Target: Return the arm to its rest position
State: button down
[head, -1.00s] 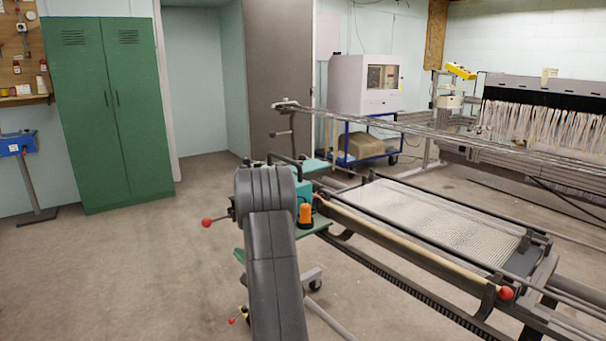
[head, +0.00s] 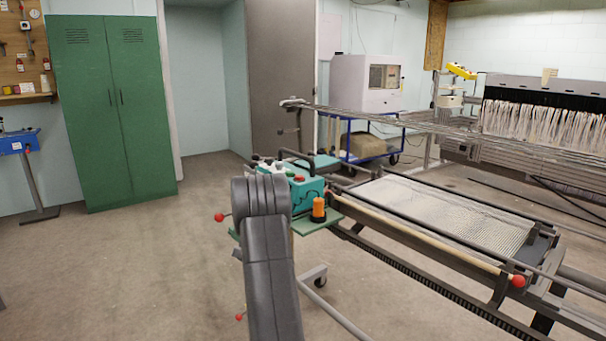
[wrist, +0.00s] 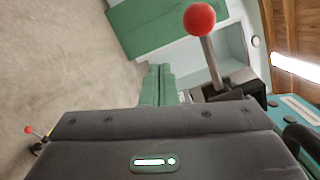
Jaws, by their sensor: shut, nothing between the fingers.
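My grey arm (head: 268,265) rises in the lower middle of the head view, and its gripper is hidden behind it there. In the wrist view, my gripper (wrist: 157,72) shows as two green fingers side by side beyond the dark grey wrist housing, shut and with nothing between them. A red ball knob (wrist: 200,19) on a grey lever stands up to the right of the fingers in the wrist view. In the head view, a teal machine (head: 308,191) with an orange cylinder (head: 319,209) on its green stand is just behind and right of my arm.
The loom frame (head: 400,262) with its pale warp threads (head: 450,213) fills the right side. A green cabinet (head: 112,110) stands at the back left, and a blue trolley (head: 348,135) with a white box at the back. The floor (head: 110,265) left of my arm is clear.

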jog(key=w+d+f+n+b, duration=0.1)
jog(key=w+d+f+n, duration=0.15)
jog(key=d, duration=0.35)
jog(key=v, duration=0.7)
jog(key=shift+d+m+p, duration=0.35)
jog(key=shift+d+m, duration=0.1)
jog(key=shift+d, duration=0.05)
jog(key=shift+s+r, duration=0.1)
